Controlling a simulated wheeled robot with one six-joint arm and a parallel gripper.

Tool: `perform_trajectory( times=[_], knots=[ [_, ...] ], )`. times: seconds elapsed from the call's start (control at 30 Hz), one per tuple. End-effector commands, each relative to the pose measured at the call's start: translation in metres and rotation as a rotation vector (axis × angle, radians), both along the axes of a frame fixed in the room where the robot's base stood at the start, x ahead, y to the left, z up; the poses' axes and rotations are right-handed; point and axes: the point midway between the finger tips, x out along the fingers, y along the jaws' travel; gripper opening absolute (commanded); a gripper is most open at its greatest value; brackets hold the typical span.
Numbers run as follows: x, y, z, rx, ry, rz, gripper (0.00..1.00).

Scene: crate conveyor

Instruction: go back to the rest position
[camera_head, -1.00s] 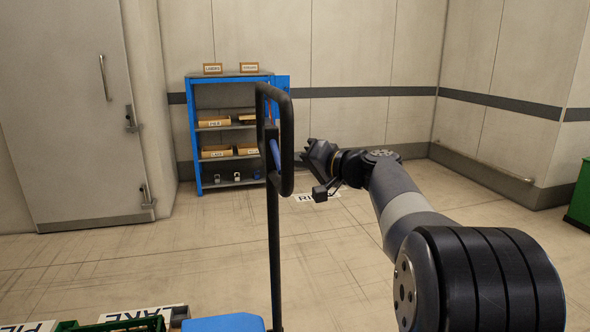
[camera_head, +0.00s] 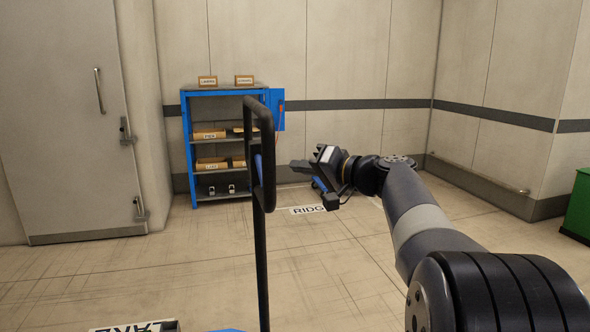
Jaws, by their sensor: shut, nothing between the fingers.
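My gripper (camera_head: 300,165) is at the end of my arm, right of the trolley's black handle frame. It points left in mid-air, with its fingers together and no held object visible. A small blue shape (camera_head: 318,185) shows just under the gripper; I cannot tell what it belongs to. My dark arm reaches in from the lower right.
A black handle frame (camera_head: 265,210) stands upright close left of the gripper. Behind it is a blue cabinet (camera_head: 188,150) with boxes on its shelves. A floor label (camera_head: 308,210) lies beyond the arm. A green bin (camera_head: 580,205) stands right. The middle floor is clear.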

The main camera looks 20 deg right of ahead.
Motion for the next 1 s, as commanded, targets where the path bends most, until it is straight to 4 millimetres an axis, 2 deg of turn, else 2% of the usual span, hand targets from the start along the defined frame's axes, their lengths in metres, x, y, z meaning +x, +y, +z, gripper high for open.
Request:
perform_trajectory(
  times=[0.23, 0.43, 0.83, 1.0],
  knots=[
    [-0.036, -0.028, 0.006, -0.001, 0.0, -0.006, 0.0],
    [-0.054, -0.042, 0.008, 0.0, 0.0, -0.003, 0.0],
    [-0.059, -0.044, 0.009, 0.0, 0.0, -0.001, 0.0],
    [-0.053, -0.04, 0.008, 0.0, 0.001, 0.001, 0.0]
  ],
)
